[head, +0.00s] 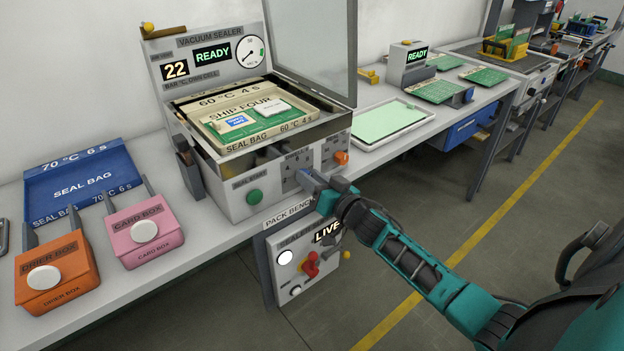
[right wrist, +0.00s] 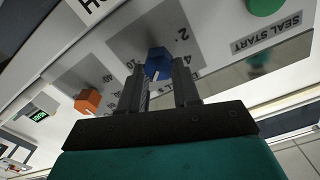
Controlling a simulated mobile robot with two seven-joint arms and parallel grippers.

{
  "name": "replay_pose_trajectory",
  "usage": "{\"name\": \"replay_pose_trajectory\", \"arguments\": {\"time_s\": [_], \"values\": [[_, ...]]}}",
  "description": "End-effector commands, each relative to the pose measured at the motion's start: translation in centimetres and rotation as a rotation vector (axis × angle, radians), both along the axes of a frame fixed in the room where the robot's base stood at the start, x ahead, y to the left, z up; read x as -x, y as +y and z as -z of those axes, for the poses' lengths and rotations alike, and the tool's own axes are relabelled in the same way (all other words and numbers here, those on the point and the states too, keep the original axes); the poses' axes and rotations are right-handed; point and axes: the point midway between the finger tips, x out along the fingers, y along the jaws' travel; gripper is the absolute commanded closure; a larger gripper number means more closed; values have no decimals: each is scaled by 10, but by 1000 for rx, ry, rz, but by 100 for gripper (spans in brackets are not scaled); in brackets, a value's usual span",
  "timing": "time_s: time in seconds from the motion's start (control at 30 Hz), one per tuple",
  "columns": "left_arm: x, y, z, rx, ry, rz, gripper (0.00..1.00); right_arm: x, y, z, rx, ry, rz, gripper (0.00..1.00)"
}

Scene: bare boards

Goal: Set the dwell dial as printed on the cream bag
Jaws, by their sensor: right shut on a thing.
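The cream bag (head: 272,133) lies in the open vacuum sealer (head: 232,165), printed "60 °C 4 s", with a green board and small packets on it. The dwell dial (right wrist: 158,60) is a blue knob with a white pointer line on the sealer's grey front panel. A 2 shows on its scale; I cannot tell which mark the pointer meets. My right gripper (head: 312,181) reaches the front panel and is shut on this knob, also in the right wrist view (right wrist: 161,70). In the head view it mostly hides the knob. My left gripper is not in view.
An orange knob (head: 341,157) sits right of the dial and a green seal start button (head: 254,196) left. The sealer lid (head: 315,45) stands open. A blue bag (head: 85,182) printed "70 °C 6 s" lies left, behind orange (head: 57,272) and pink (head: 146,235) boxes.

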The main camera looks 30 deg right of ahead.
Motion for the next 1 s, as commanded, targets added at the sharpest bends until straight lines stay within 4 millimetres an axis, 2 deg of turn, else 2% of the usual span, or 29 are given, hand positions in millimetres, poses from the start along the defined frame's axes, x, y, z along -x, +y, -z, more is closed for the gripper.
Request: {"name": "replay_pose_trajectory", "arguments": {"time_s": [0.1,0.47,1.0], "values": [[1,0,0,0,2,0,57,0,0,0,0,0,0,99],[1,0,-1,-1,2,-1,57,0,1,0,72,-6,0,99],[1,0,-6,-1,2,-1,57,1,4,0,524,-40,1,99]]}}
